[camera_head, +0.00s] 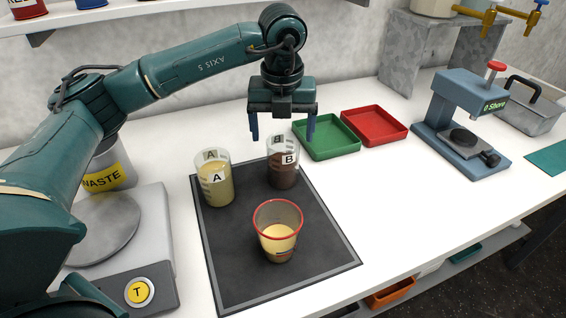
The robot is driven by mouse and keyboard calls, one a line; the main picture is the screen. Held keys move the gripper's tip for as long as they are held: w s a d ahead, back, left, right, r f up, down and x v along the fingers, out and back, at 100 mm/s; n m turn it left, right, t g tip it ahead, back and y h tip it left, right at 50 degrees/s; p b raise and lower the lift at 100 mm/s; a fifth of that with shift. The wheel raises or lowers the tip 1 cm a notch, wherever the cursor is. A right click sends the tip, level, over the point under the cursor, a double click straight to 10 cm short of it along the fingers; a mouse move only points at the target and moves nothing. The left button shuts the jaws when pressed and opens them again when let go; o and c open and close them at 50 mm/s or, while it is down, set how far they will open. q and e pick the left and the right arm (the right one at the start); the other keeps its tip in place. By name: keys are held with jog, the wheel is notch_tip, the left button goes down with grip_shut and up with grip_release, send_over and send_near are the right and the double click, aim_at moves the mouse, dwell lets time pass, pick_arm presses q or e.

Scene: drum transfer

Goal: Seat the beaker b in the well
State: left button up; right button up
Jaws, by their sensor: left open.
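Beaker b (283,175) is a clear cup marked B with dark brown contents, upright at the back of the dark mat (325,240). My left gripper (282,135) is open and points down at beaker b's rim, with one blue finger on each side in the picture. It is not closed on the beaker; the exact height gap is hard to judge. Beaker A (217,185), with pale yellow contents, stands to the left. A red-rimmed cup (277,240) with yellow contents stands in front. I cannot make out a well. My right gripper is not in view.
A green tray (327,140) and a red tray (374,126) lie right of the gripper. A blue press (463,120) stands farther right. A scale (105,225) and a waste container (108,170) are at left. The white table right of the mat is clear.

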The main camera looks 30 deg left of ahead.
aim_at(283, 153)
pick_arm(q)
jog(key=shift+d+f+p, duration=0.1)
jog(key=shift+f+p, duration=0.3)
jog(key=shift+f, duration=2.55)
jog(key=shift+c, duration=0.6)
jog(key=c, duration=1.1)
jog(key=shift+r, duration=0.2)
